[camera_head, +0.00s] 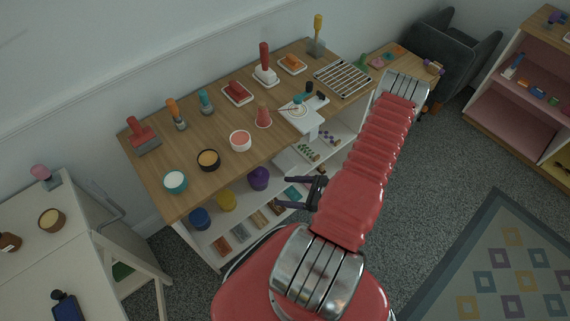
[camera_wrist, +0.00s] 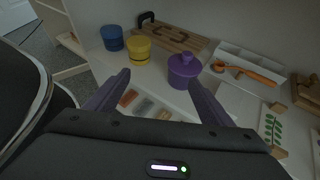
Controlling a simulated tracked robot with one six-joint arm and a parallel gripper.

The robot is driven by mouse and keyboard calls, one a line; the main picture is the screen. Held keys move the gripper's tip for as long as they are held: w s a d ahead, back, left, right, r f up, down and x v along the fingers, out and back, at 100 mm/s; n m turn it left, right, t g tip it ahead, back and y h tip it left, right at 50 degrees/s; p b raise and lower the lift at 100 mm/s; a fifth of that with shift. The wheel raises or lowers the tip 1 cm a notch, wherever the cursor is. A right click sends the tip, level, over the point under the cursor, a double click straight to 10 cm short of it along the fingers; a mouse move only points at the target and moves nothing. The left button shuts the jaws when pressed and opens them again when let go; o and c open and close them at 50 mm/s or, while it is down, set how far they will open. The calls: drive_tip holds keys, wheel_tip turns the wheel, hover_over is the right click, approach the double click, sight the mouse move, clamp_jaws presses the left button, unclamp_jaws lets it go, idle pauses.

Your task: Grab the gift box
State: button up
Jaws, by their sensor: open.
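I cannot make out a clear gift box in either view. My gripper (camera_head: 283,192) is at the front of the wooden-topped shelf unit, pointing into its lower shelf. In the wrist view its two purple fingers (camera_wrist: 160,82) are spread wide, with nothing held between them. A purple lidded pot (camera_wrist: 184,70) stands on the shelf beyond the right finger; it also shows in the head view (camera_head: 259,178). Small flat coloured pieces (camera_wrist: 146,106) lie between the fingers, partly hidden by the gripper body.
A yellow pot (camera_wrist: 138,47) and a blue pot (camera_wrist: 112,38) stand left of the purple pot. A wooden board (camera_wrist: 170,36) lies behind. A white tray (camera_wrist: 232,55) holds an orange spoon (camera_wrist: 244,72). The tabletop (camera_head: 205,120) above carries stamps, bowls and a wire rack (camera_head: 342,77).

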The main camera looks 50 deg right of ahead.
drive_tip(key=d+f+m+t+h, duration=0.1)
drive_tip(key=d+f+m+h, duration=0.3)
drive_tip(key=d+f, duration=0.15)
drive_tip(key=m+h, duration=0.2)
drive_tip(key=h, duration=0.1)
approach(287, 166)
drive_tip(key=s, duration=0.2)
drive_tip(key=shift+s+r+t, duration=0.3)
drive_tip(key=shift+r, duration=0.05)
drive_tip(key=shift+x, duration=4.25)
drive_tip(key=shift+w, duration=0.1)
drive_tip(key=shift+x, duration=2.55)
drive_tip(key=shift+f, duration=0.1)
